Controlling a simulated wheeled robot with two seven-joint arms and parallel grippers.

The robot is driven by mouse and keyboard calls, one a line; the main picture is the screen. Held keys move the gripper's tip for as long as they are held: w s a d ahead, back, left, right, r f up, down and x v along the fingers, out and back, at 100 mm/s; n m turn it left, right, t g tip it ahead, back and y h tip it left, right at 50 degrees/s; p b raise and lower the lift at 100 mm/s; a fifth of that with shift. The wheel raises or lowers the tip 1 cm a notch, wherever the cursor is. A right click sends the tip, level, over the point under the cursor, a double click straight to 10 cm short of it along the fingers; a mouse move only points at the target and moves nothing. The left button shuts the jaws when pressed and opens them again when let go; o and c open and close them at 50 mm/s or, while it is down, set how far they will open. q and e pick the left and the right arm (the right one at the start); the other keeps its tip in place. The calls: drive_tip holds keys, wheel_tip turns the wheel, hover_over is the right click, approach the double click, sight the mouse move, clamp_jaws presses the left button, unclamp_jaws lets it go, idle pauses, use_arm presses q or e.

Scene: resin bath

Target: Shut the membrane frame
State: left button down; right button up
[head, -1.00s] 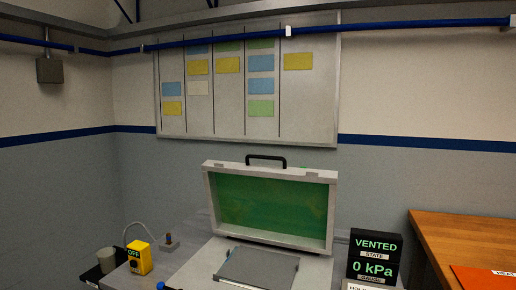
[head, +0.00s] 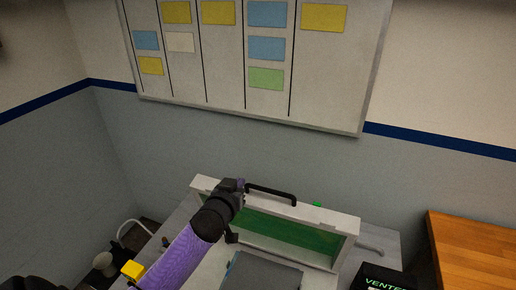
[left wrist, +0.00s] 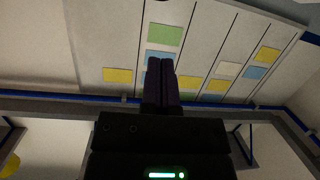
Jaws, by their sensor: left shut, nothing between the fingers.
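The membrane frame (head: 346,238) is a pale frame around a green membrane, with a black handle (head: 270,192) on its top edge. It stands raised at the back of the bench, above a grey plate (head: 262,273). My left gripper (head: 238,184) is shut with nothing in it, at the frame's top edge by the handle's left end; I cannot tell whether it touches. My arm hides the frame's left part. In the left wrist view the shut fingers (left wrist: 160,78) point toward the wall board, and the frame does not show. My right gripper is out of view.
A black gauge display (head: 383,279) is at lower right. A wooden table (head: 465,250) stands further right. A board with coloured cards (head: 335,70) hangs behind.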

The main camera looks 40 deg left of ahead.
sight(248, 185)
use_arm(q)
drive_tip(key=b+x, duration=0.3)
drive_tip(key=x, duration=0.6)
drive_tip(key=shift+w+d+b, duration=0.1)
drive_tip(key=shift+b, duration=0.2)
drive_tip(key=shift+s+d+f+p, duration=0.25)
drive_tip(key=shift+s+f+p, duration=0.1)
drive_tip(key=shift+s, duration=0.2)
drive_tip(key=shift+s+d+f+p, duration=0.25)
drive_tip(key=shift+s+f, duration=0.15)
drive_tip(key=shift+s, duration=0.15)
drive_tip(key=shift+s+d+f, duration=0.1)
drive_tip(key=shift+s+f, duration=0.15)
drive_tip(key=shift+s, duration=0.05)
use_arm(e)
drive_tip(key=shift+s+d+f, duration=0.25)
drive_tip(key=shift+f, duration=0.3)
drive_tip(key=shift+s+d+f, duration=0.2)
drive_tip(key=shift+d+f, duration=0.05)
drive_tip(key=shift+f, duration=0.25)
use_arm(q)
drive_tip(key=shift+f, duration=0.1)
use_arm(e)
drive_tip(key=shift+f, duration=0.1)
